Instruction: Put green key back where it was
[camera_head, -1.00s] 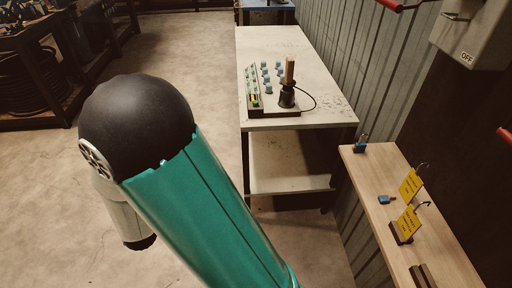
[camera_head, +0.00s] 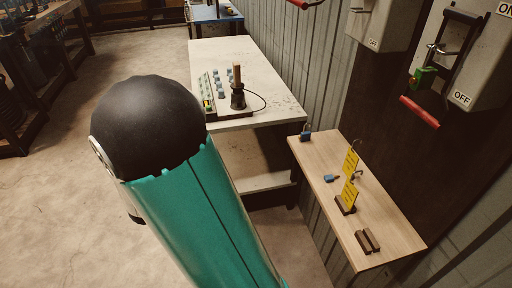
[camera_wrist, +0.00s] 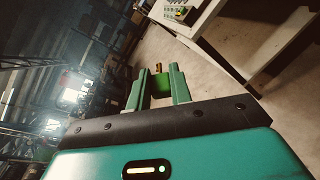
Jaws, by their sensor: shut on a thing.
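The green key (camera_wrist: 159,84) is between the fingers of my gripper (camera_wrist: 159,88) in the wrist view. Its brass tip points away from my gripper, above the floor. My gripper is shut on its green head. In the head view my gripper and the key are hidden, and only my arm shows. A wooden shelf (camera_head: 335,218) at the right holds a blue key (camera_head: 331,178), a blue padlock (camera_head: 305,133), yellow tags (camera_head: 350,178) and a dark slotted wooden block (camera_head: 368,241). A green padlock (camera_head: 424,78) hangs on a switch box at the far right.
Grey switch boxes (camera_head: 475,72) with red handles are on the right wall. The floor at the left (camera_head: 60,200) is clear.

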